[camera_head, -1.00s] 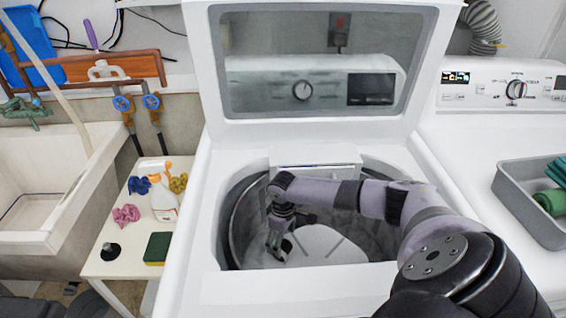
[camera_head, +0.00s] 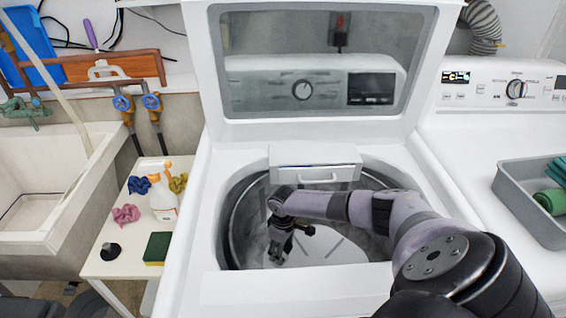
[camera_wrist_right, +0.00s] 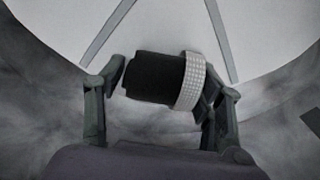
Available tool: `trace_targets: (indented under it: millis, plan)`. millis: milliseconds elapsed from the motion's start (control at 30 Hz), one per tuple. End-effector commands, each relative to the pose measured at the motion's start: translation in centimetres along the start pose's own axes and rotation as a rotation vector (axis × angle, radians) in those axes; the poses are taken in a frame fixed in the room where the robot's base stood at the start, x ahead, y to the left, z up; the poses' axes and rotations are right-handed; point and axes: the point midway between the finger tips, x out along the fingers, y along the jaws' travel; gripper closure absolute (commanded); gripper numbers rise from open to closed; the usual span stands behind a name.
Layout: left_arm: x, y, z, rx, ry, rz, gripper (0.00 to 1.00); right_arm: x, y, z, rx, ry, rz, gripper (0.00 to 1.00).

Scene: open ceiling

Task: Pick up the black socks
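The black socks (camera_wrist_right: 153,78) are a rolled bundle with a pale, dotted band around one end. They are inside the open washing machine drum (camera_head: 235,222). My right gripper (camera_head: 277,252) reaches down into the left part of the drum. In the right wrist view, its two fingers (camera_wrist_right: 165,88) press against opposite ends of the bundle, the right one at the pale band. The gripper appears shut on the socks. In the head view the bundle is hard to pick out among the dark fingers. My left gripper is not in view.
The washer's raised lid (camera_head: 310,95) stands behind the drum, whose rim surrounds my right arm. A grey tray (camera_head: 520,205) with green cloths stands on the machine at right.

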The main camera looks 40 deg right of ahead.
Motion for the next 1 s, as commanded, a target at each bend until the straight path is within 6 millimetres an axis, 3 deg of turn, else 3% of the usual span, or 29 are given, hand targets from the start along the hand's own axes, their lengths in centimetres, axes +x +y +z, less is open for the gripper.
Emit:
trace_targets:
  millis: [567,833,1000]
  plan:
    - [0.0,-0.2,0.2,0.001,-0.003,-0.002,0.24,0.0,0.0,0.0,0.0,0.0,0.0,0.79]
    - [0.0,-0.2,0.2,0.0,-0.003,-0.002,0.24,-0.2,0.0,0.0,0.0,0.0,0.0,0.79]
    - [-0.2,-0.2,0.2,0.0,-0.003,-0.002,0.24,-1.4,0.0,0.0,-0.001,0.001,0.0,0.79]
